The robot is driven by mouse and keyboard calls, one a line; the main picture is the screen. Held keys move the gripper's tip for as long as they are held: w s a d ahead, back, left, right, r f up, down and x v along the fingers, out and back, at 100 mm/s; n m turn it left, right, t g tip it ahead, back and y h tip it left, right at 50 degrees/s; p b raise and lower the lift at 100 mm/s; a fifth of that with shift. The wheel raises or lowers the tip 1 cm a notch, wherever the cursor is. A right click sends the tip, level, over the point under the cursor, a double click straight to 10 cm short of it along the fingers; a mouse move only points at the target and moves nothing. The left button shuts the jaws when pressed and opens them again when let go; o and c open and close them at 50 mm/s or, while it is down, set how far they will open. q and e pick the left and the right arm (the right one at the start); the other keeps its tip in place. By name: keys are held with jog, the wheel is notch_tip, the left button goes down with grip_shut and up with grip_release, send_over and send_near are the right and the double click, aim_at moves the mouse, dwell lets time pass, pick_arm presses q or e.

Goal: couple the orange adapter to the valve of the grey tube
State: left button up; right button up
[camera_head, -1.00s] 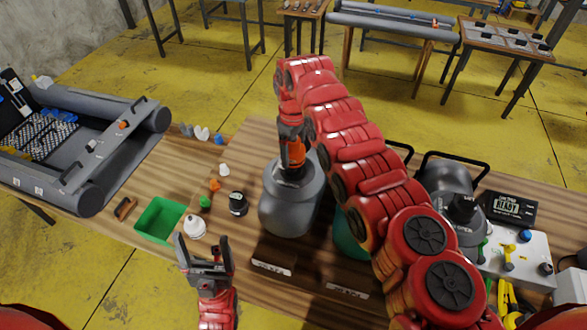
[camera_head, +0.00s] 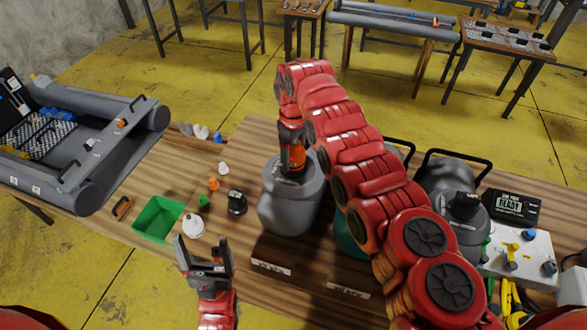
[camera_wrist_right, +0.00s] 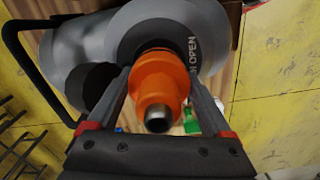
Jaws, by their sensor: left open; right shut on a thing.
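The grey tube (camera_head: 288,212) stands upright near the middle of the wooden bench. My right gripper (camera_head: 292,160) points down at its top and is shut on the orange adapter (camera_wrist_right: 160,75). The right wrist view shows the adapter between both fingers, its hollow metal end facing the camera. My left gripper (camera_head: 204,255) is open and empty over the front of the bench, left of the tube.
A green tray (camera_head: 158,219), a white bottle (camera_head: 193,226), a black round piece (camera_head: 237,203) and small orange and green caps lie left of the tube. Another grey body (camera_head: 448,182) and a control box (camera_head: 522,255) stand right.

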dwell(0.3)
jog(key=shift+f+b, duration=0.5)
jog(key=shift+b, duration=0.1)
jog(key=shift+f+b, duration=0.55)
jog(key=shift+f, duration=0.2)
dwell(0.5)
dwell(0.3)
jog(key=m+b, duration=0.1)
jog(key=m, duration=0.2)
jog(key=shift+f, duration=0.15)
jog(key=shift+m, duration=0.5)
